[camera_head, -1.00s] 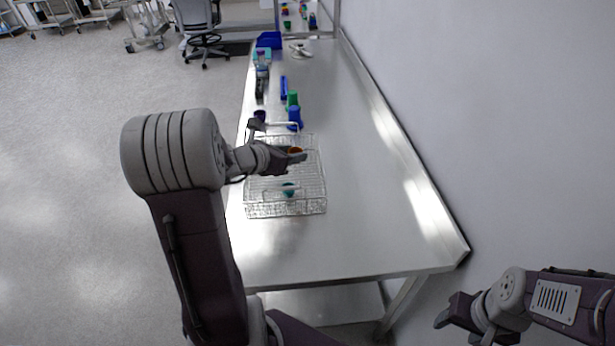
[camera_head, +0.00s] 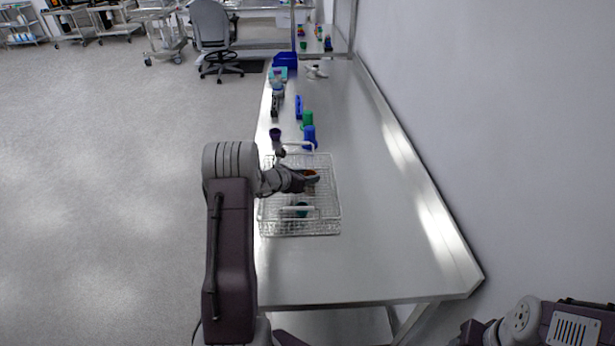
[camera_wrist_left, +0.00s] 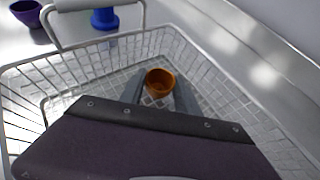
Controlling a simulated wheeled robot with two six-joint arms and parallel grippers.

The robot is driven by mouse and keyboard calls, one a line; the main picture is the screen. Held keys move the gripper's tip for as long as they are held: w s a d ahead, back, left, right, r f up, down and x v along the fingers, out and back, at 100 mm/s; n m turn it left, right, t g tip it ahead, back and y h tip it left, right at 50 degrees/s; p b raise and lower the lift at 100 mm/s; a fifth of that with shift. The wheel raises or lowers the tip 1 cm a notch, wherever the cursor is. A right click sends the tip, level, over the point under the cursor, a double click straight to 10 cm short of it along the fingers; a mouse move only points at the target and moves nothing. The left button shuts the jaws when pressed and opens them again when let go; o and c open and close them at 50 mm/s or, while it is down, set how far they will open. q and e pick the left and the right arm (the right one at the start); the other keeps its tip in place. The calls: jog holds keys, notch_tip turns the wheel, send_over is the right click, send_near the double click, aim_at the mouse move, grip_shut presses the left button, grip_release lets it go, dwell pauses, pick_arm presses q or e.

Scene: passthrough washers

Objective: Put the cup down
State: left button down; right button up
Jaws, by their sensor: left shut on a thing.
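The orange cup (camera_head: 310,174) is at my left gripper (camera_head: 314,181), over the wire basket (camera_head: 328,226) on the steel table. In the left wrist view the cup (camera_wrist_left: 159,83) sits between the two grey fingers (camera_wrist_left: 158,95), its open top facing the camera. The left gripper is shut on it. The basket (camera_wrist_left: 95,58) surrounds the cup in that view; I cannot tell whether the cup touches the basket floor. My right gripper (camera_head: 470,335) shows only partly at the bottom right edge, and its fingers are not clear.
A teal cup (camera_head: 302,210) is in the near part of the basket. A purple cup (camera_head: 275,134), a blue cup (camera_head: 309,138) and a green cup (camera_head: 307,119) stand beyond it. The table (camera_head: 390,220) is clear on the right, beside the wall.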

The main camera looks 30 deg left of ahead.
pick_arm(q)
jog(key=shift+a+f, duration=0.1)
jog(key=shift+s+f, duration=0.1)
jog(key=c, duration=0.9)
grip_release()
jog(key=shift+r, duration=0.2)
jog(key=v, duration=1.2)
jog(key=shift+b, duration=0.35)
